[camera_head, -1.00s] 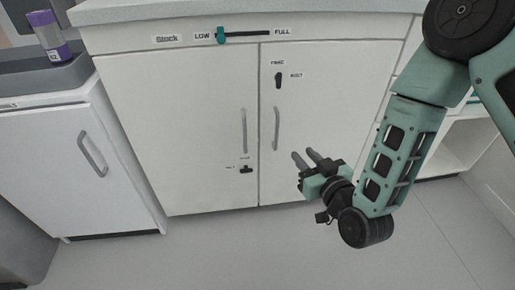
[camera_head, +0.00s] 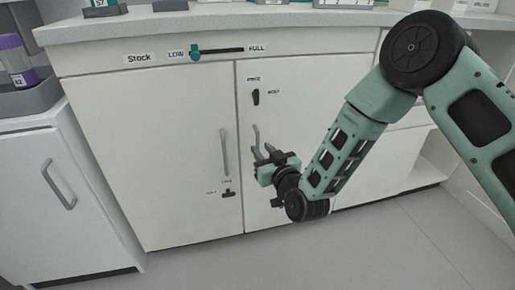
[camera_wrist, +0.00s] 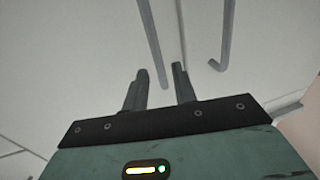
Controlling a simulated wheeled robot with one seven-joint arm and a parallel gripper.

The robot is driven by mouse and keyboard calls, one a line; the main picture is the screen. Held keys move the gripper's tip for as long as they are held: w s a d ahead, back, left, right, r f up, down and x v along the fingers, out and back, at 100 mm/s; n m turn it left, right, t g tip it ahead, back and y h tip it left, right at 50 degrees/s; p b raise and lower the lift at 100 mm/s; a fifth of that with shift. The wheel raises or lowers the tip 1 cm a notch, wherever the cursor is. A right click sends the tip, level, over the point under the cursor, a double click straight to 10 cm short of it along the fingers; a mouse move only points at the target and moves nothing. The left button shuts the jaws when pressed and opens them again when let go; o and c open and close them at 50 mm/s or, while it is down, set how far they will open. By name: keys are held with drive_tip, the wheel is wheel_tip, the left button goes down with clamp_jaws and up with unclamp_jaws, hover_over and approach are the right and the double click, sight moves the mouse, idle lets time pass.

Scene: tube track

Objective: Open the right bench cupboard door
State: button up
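The right bench cupboard door (camera_head: 300,130) is white and looks shut, level with the left door (camera_head: 150,150). Its grey upright bar handle (camera_head: 256,137) is partly hidden behind my gripper (camera_head: 262,151). A black bolt knob (camera_head: 256,97) stands upright above this handle. My gripper is at the handle's lower part; contact cannot be told. Two bar handles show beyond the fingertips, one at upper centre (camera_wrist: 150,40) and one to the right (camera_wrist: 228,35).
The left door has its own handle (camera_head: 223,152) and a low black latch (camera_head: 228,193). A teal slider (camera_head: 195,52) sits on the panel above. A white cabinet (camera_head: 50,200) stands at the left. The floor (camera_head: 400,245) in front is clear.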

sight(258, 144)
drive_tip(key=shift+b+x, duration=0.35)
drive_tip(key=shift+x, duration=1.65)
clamp_jaws()
drive_tip(key=shift+s, duration=0.15)
